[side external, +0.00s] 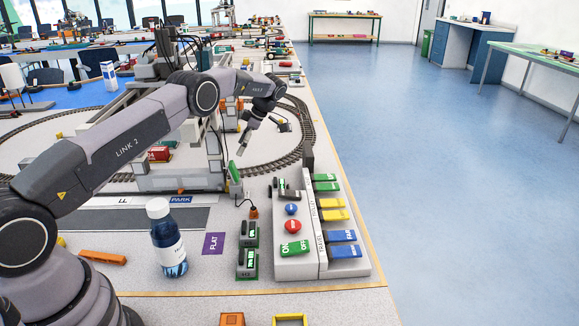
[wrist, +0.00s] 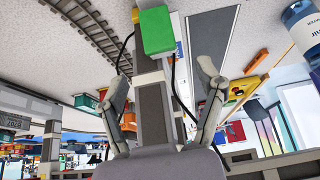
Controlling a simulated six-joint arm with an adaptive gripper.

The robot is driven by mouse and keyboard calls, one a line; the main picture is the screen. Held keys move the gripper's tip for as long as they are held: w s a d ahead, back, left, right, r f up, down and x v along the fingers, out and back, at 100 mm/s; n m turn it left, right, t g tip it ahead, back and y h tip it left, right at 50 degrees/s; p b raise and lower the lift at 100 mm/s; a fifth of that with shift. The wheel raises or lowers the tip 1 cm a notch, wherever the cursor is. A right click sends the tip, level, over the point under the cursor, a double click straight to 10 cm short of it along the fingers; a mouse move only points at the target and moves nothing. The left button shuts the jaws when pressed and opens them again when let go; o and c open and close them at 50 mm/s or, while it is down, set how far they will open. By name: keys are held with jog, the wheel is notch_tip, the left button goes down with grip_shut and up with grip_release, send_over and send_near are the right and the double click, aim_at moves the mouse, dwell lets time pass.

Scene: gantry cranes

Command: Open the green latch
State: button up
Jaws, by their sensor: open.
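A green block (wrist: 157,31), which looks like the latch, sits on a grey post at the top of the wrist view. In the side external view, the green latch (side external: 234,172) appears as a small upright green piece by the gantry, beside the control panel. My gripper (side external: 262,138) is above and slightly right of it. In the wrist view, my gripper (wrist: 162,75) has its two fingers spread wide, with the grey post between them in the picture. The green block lies beyond the fingertips, and I see no contact. The gap in depth is unclear.
A control panel (side external: 295,262) with coloured buttons and levers stands right of the gantry (side external: 180,178). A water bottle (side external: 168,240) stands near my arm. Curved track (side external: 304,135) runs behind. Black cables hang near the post in the wrist view.

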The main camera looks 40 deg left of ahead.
jog(key=shift+v, duration=1.5)
jog(key=shift+r, duration=0.1)
